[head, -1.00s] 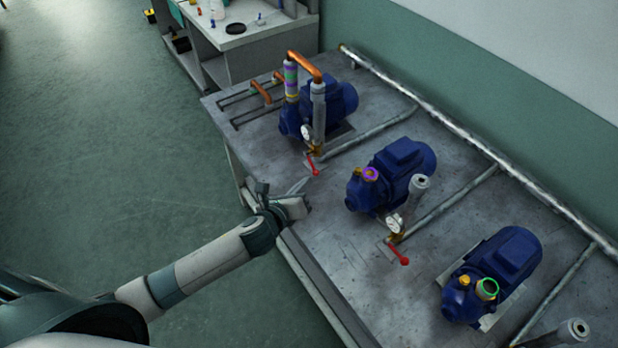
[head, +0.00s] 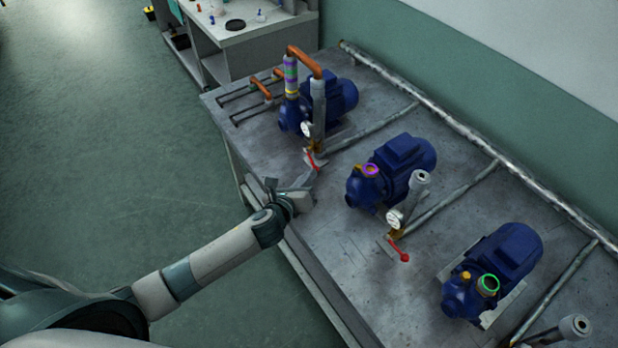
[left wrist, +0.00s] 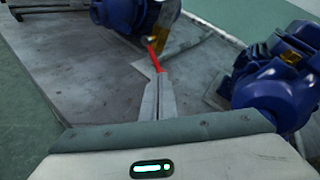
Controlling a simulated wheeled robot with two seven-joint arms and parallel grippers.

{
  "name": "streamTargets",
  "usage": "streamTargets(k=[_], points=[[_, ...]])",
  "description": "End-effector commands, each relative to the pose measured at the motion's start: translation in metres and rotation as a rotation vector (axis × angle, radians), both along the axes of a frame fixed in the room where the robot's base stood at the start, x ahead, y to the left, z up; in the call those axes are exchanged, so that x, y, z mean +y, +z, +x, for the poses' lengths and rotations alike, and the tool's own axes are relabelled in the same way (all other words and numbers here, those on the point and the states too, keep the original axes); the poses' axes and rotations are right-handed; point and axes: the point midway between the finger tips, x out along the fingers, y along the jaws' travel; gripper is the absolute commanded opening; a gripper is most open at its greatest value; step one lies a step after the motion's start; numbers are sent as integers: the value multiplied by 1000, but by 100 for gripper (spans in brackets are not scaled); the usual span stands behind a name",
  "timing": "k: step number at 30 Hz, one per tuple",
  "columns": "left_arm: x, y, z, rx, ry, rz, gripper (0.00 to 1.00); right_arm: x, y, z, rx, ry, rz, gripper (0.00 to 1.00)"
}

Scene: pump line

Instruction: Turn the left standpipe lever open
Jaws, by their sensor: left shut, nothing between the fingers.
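The left standpipe (head: 318,108) stands at the far-left pump, joined by a copper pipe at its top. Its red lever (head: 313,161) sticks out at the foot, toward the table's front edge. The lever also shows in the left wrist view (left wrist: 154,57), running from the brass valve (left wrist: 178,36). My left gripper (head: 316,176) is shut and empty. Its fingertips (left wrist: 158,76) are at the lever's free end; I cannot tell whether they touch it. The right gripper is in neither view.
A middle blue pump (head: 393,172) with its own standpipe and red lever (head: 399,251) stands to the right. A third pump (head: 495,270) is nearer. A white side bench (head: 245,35) is behind. The table's front-middle is bare.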

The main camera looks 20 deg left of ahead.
Motion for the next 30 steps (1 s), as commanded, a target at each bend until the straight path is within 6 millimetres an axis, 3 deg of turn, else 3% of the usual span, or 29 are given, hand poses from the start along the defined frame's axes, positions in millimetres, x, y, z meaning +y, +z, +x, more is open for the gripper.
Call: streamTargets(k=[1, 3, 10, 30], points=[[0, -8, 0, -15, 0, 19, 0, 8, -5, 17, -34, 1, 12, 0], [2, -11, 2, -33, 0, 46, 0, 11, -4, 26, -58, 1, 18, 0], [9, -21, 7, -35, -2, 46, 0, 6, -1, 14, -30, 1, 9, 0], [15, -19, 8, -35, -2, 46, 0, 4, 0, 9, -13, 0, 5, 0]])
